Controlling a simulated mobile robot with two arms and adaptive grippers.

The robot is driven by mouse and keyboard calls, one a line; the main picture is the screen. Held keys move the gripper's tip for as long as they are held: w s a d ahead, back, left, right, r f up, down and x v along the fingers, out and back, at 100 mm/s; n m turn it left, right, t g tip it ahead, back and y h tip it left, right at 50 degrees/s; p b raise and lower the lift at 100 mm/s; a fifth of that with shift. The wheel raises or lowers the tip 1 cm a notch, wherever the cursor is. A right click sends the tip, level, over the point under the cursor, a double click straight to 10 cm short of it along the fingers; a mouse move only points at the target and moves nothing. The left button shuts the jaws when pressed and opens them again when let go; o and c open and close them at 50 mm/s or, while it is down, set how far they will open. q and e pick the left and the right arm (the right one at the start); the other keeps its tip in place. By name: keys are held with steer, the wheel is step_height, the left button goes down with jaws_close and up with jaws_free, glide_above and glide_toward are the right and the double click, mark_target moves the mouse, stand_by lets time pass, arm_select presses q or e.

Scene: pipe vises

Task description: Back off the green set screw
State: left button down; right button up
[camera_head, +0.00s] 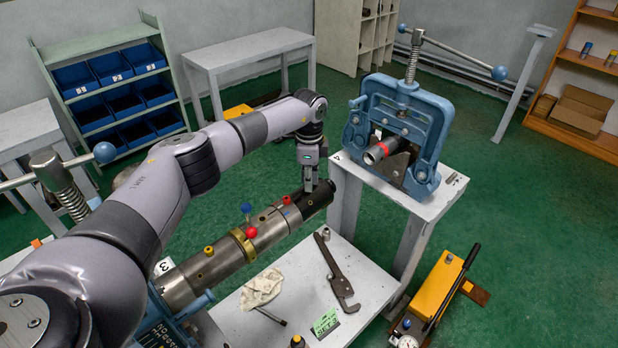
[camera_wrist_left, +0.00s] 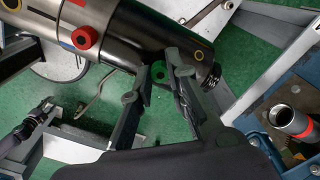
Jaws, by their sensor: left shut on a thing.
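The green set screw (camera_wrist_left: 159,72) sits on the dark end of a long pipe assembly, seen in the left wrist view. My left gripper (camera_wrist_left: 158,66) has one finger on each side of the screw and is shut on it. In the head view the left gripper (camera_head: 318,188) reaches down at the pipe's black end (camera_head: 317,201), and its fingers hide the green screw there. The steel pipe assembly (camera_head: 205,273) lies tilted, with a red knob (camera_head: 251,232), a blue knob (camera_head: 246,208) and a yellow knob (camera_head: 209,251). My right gripper is out of view.
A blue vise (camera_head: 431,125) on a white stand (camera_head: 345,212) holds a red-banded pipe (camera_head: 379,152) close to the right. A wrench (camera_head: 338,273) and a rag (camera_head: 262,288) lie on the low table (camera_head: 372,275). A yellow pump (camera_head: 437,285) stands on the floor.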

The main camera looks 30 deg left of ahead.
arm_select(q)
steer(key=shift+s+f, duration=0.15)
steer(key=shift+f, duration=0.1)
steer(key=c, duration=1.5)
jaws_free()
steer(key=shift+c, duration=0.2)
steer(key=shift+r, duration=0.1)
step_height(320, 180, up, 12)
